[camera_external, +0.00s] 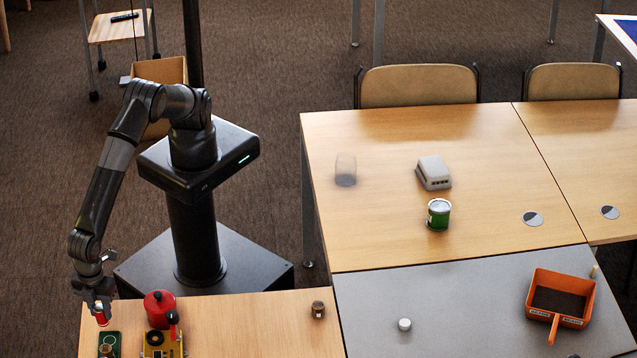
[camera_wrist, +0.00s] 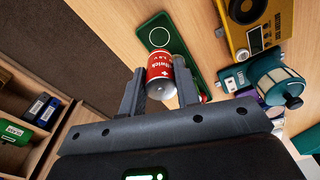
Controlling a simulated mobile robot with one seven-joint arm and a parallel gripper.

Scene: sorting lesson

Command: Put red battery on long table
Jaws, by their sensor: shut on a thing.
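The red battery (camera_wrist: 160,68) is a red cylinder with white print and a silver end. It sits between the two fingers of my gripper (camera_wrist: 157,84) in the wrist view, and the gripper is shut on it. In the external view my gripper (camera_external: 96,300) is at the lower left, with the red battery (camera_external: 102,320) under it, above the near-left wooden table (camera_external: 255,325). A wooden table (camera_external: 390,235) stands at the right, joined to another wooden table (camera_external: 590,160). Which one is the long table I cannot tell.
By my gripper are a green tray (camera_external: 108,341), a yellow device (camera_external: 160,345) and a red pot (camera_external: 158,305). A brown jar (camera_external: 318,310) stands nearby. The grey table (camera_external: 450,310) bears an orange dustpan (camera_external: 590,300). A green can (camera_external: 438,215) stands on the right-hand wooden table.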

